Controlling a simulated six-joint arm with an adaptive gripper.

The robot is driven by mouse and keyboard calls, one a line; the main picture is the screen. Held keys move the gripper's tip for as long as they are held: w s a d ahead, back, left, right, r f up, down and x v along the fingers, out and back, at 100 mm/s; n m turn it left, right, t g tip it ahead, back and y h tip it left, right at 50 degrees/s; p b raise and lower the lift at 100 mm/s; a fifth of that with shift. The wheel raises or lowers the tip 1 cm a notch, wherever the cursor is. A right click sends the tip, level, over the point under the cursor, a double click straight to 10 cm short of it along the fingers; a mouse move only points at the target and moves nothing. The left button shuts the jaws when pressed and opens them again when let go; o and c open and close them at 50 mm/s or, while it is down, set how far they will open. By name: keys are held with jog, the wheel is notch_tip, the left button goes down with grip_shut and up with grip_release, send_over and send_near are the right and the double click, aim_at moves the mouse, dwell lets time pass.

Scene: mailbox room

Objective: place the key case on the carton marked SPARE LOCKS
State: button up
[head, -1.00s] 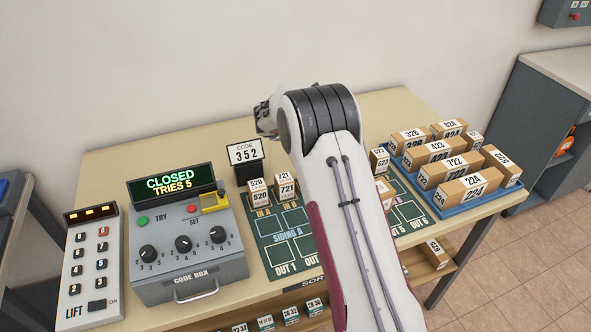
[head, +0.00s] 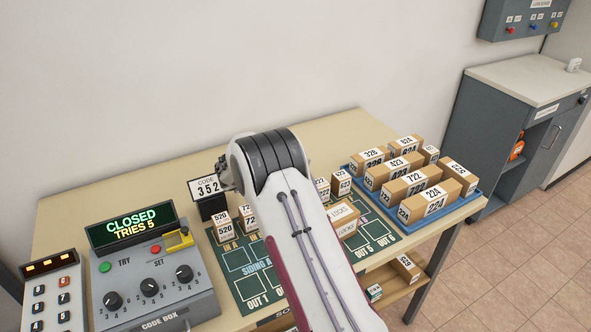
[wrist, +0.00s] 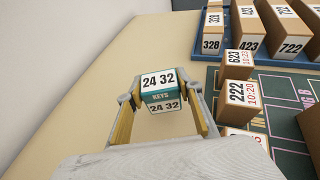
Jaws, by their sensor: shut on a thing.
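The key case (wrist: 158,90) is a small teal block with white labels reading 24 32 and the word KEYS. My gripper (wrist: 162,98) is shut on it, one finger on each side, and holds it over the bare tabletop in the wrist view. In the head view, my arm hides the gripper and the case. A brown carton with a white label reading LOCKS (head: 343,211) stands on the green siding mat, just right of my arm and partly hidden by it. A brown carton side (wrist: 309,125) shows at the wrist view's right edge; its marking is not visible.
Small numbered boxes, such as 623 (wrist: 238,64) and 222 (wrist: 241,93), stand on the mat near my gripper. A blue tray (head: 448,208) of numbered cartons lies at the right. The code box (head: 155,288) and code sign (head: 206,188) are at the left.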

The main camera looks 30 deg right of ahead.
jog(key=shift+f, duration=1.85)
jog(key=shift+f, duration=0.15)
jog(key=o, duration=1.2)
jog(key=shift+c, duration=0.2)
jog(key=shift+r, duration=0.2)
jog(key=shift+v, duration=6)
